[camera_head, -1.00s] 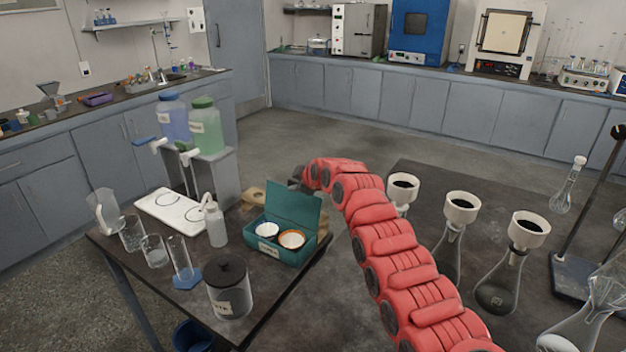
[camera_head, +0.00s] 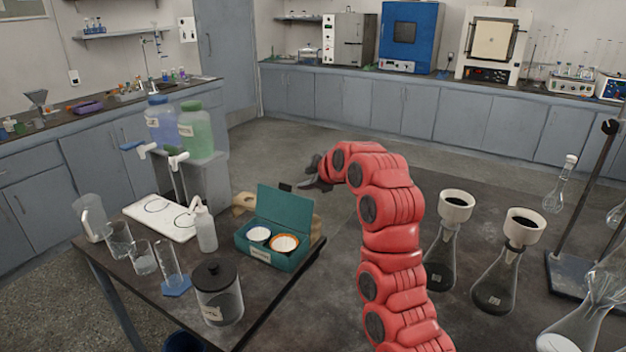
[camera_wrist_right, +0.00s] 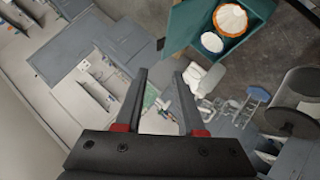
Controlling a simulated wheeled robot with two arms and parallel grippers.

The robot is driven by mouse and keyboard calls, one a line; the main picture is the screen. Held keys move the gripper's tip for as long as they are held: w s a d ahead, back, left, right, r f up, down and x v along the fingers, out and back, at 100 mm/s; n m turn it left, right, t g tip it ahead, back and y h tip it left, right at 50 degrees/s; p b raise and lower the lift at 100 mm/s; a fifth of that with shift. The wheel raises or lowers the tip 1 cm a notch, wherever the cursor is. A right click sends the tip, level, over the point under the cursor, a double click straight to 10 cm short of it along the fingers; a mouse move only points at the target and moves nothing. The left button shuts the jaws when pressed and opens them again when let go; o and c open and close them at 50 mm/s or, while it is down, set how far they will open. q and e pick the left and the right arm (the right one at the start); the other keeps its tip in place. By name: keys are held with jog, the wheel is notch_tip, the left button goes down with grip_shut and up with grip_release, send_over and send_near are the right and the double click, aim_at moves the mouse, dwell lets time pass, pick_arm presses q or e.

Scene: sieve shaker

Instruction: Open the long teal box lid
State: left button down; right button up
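The long teal box (camera_head: 280,260) stands on the dark side table. Its lid (camera_head: 285,212) is raised, tilted upright at the back, with a dark tab on its top edge. Two round dishes, one white (camera_head: 259,234) and one orange-rimmed (camera_head: 284,243), sit inside. My right gripper (camera_head: 312,182) is behind and a little right of the lid, apart from it. In the right wrist view my right gripper (camera_wrist_right: 160,75) is open with nothing between its fingers. That view also shows the raised lid (camera_wrist_right: 186,26) beyond and right of the fingers. My left gripper is not in view.
A white wash bottle (camera_head: 206,232) and a white tray (camera_head: 160,217) are left of the box. A lidded jar (camera_head: 218,295) stands in front. Funnel-topped flasks (camera_head: 497,280) stand on the dark table at right. Floor shows between the tables.

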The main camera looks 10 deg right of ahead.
jog(key=shift+v, duration=1.45)
